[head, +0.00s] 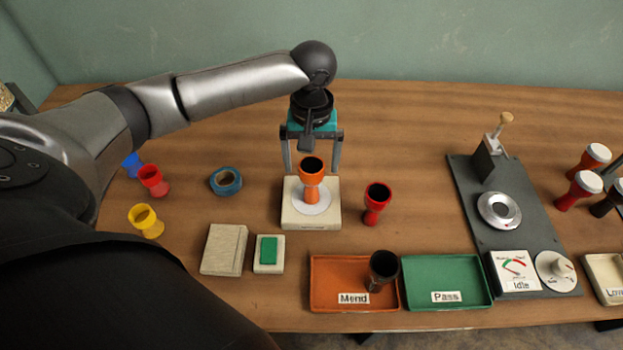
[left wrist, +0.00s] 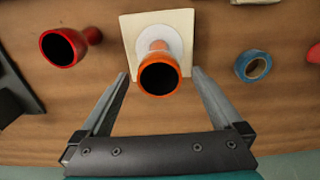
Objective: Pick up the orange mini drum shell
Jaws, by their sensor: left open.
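The orange mini drum shell (head: 312,178) stands upright, dark mouth up, on a white disc on a cream block (head: 290,217). It also shows in the left wrist view (left wrist: 158,76), between my fingers. My left gripper (head: 313,170) is open, with its fingers reaching down on either side behind the orange shell in the head view. In the left wrist view (left wrist: 160,78), one finger is on each side of the shell with a gap to both. Nothing is held. My right gripper is in neither view.
A red shell (head: 377,203) stands close to the block's right. An orange Mend tray (head: 325,270) holds a black shell (head: 382,268); a green Pass tray (head: 440,275) is empty. Blue tape (head: 226,181) lies left. A dark tester board (head: 520,215) stands right.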

